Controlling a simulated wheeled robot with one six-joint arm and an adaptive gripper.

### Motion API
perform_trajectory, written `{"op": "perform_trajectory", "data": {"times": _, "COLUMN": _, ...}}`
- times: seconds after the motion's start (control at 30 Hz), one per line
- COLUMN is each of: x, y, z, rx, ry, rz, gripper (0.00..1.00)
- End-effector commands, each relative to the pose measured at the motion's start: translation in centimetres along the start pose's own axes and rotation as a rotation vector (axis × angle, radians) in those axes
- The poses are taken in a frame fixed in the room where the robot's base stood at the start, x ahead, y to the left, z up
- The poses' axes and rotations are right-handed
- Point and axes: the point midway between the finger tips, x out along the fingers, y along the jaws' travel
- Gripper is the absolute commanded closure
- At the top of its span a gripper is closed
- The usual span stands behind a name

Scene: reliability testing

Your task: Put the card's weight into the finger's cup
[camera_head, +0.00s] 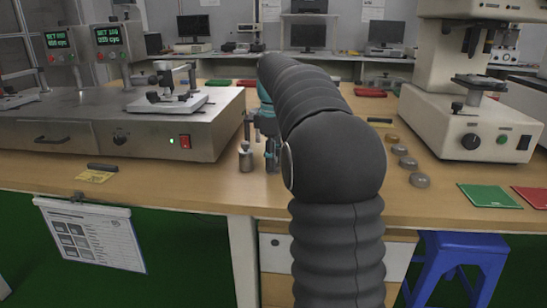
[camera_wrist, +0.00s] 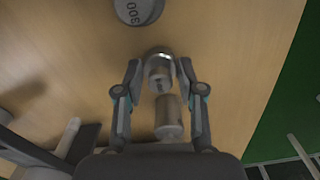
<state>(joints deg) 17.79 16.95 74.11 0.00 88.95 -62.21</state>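My gripper (camera_wrist: 160,85) points down over the wooden bench, fingers apart on either side of a small metal cylinder (camera_wrist: 159,72); narrow gaps seem to show beside it. A second metal cylinder (camera_wrist: 168,118) shows closer to the palm; whether the two are joined is unclear. In the head view my gripper (camera_head: 270,150) is partly hidden behind my arm, beside a small metal piece (camera_head: 245,160) with a thin stem. A yellow card (camera_head: 95,176) lies on the left, a black item at its edge. The finger's cup cannot be made out on the left tester's fixture (camera_head: 172,88).
Grey round weights (camera_head: 420,180) stand in a row to the right of my arm; one weight (camera_wrist: 138,10) marked apparently 300 lies ahead of my fingers. A white press machine (camera_head: 470,125) stands right. Green mat (camera_head: 489,196) lies near the front edge. A blue stool (camera_head: 462,245) stands below.

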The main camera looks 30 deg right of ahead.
Motion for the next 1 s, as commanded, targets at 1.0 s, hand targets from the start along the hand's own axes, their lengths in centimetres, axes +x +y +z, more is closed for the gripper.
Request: {"op": "perform_trajectory", "data": {"times": 1.0, "x": -8.8, "y": 0.0, "z": 0.2, "rx": 0.000, "ry": 0.002, "rz": 0.003, "gripper": 0.36}}
